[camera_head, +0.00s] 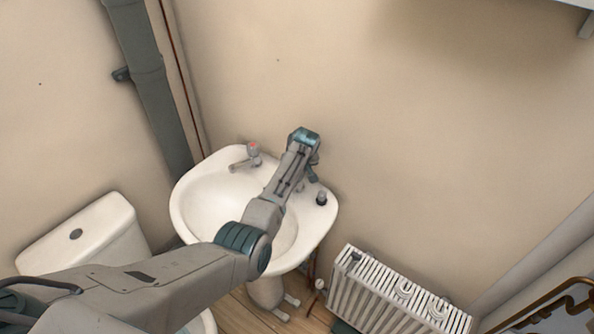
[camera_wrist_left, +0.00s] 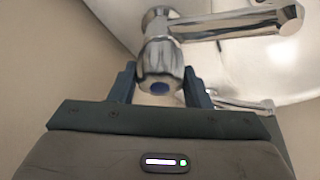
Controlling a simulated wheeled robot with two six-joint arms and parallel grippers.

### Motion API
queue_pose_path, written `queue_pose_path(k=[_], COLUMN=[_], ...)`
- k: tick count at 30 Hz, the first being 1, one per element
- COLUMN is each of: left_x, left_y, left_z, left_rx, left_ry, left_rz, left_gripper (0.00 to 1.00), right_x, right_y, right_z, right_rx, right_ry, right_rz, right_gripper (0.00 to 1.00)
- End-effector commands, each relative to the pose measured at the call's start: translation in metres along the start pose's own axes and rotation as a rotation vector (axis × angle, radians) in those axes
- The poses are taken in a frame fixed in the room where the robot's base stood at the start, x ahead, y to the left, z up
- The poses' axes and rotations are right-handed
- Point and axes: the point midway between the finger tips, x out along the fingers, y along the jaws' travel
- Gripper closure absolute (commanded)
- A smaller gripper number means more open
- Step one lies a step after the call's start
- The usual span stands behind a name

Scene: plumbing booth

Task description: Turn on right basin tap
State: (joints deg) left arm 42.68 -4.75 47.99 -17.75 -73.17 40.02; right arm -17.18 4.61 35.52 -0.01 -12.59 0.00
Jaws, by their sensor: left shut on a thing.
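The right basin tap is chrome with a blue-marked handle (camera_wrist_left: 161,72) and a spout (camera_wrist_left: 250,24) in the left wrist view. My left gripper (camera_wrist_left: 160,84) has one finger on each side of that handle and is shut on it. In the head view my left gripper (camera_head: 314,172) is at the right rear of the white basin (camera_head: 192,192). There my own arm hides most of the right tap. The left tap (camera_head: 250,156), with a red-marked top, stands at the basin's rear left. My right gripper is not in view.
A small dark-topped item (camera_head: 321,198) sits on the basin's right rim. A white radiator (camera_head: 385,290) stands on the right, a toilet cistern (camera_head: 85,233) on the left. A grey pipe (camera_head: 155,95) runs down the wall. The wall above the basin is clear.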

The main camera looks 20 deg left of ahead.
Motion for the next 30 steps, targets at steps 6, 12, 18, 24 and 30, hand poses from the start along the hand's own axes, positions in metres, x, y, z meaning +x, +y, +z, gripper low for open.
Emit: queue_pose_path(k=[6, 12, 18, 24, 30], left_x=[-0.0015, -0.0020, -0.0023, -0.0023, -0.0013], left_y=[0.0006, 0.0006, 0.0006, 0.0006, 0.0002], left_z=[-0.0025, -0.0028, -0.0029, -0.0029, -0.0016], left_rx=[-0.070, -0.095, -0.098, -0.097, -0.096], left_ry=[0.004, 0.005, 0.005, 0.004, 0.002], left_rz=[-0.027, -0.037, -0.038, -0.037, -0.038], left_gripper=[0.80, 0.80, 0.80, 0.53, 0.35], right_x=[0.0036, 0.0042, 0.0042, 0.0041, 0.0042], right_y=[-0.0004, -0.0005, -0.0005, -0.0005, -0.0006], right_z=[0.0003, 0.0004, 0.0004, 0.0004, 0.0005], right_rx=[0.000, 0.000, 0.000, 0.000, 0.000], right_ry=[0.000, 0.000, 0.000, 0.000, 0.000], right_rz=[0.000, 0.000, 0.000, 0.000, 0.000], right_gripper=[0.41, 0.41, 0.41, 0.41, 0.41])
